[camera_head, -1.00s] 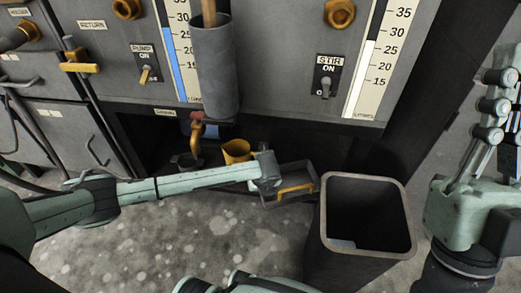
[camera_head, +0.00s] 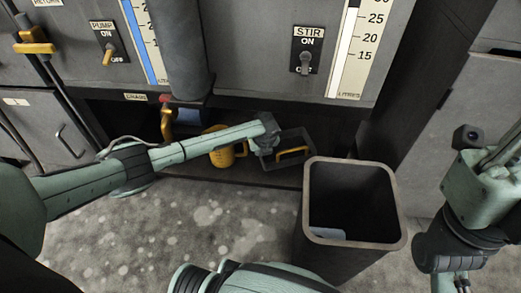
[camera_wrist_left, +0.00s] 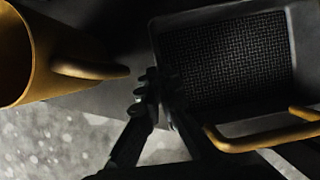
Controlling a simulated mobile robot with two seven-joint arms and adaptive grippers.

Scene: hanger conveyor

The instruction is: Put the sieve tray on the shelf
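The sieve tray (camera_head: 306,140) is a dark rectangular tray with a mesh floor and a yellow handle. In the head view it is at the low shelf (camera_head: 235,177) under the machine, right of a yellow mug (camera_head: 222,146). The left wrist view shows its mesh and rim close up (camera_wrist_left: 225,60). My left gripper (camera_head: 264,140) is at the tray's left wall, its fingers closed together on the rim (camera_wrist_left: 158,88). Whether the tray touches the shelf is unclear. My right arm is at the right edge; its fingertips are not visible.
An open dark bin (camera_head: 400,240) stands just in front and right of the tray. The mug also shows at the left of the wrist view (camera_wrist_left: 25,50). A grey cylinder (camera_head: 180,50) hangs above the shelf; a yellow drain handle (camera_head: 167,122) is left of the mug.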

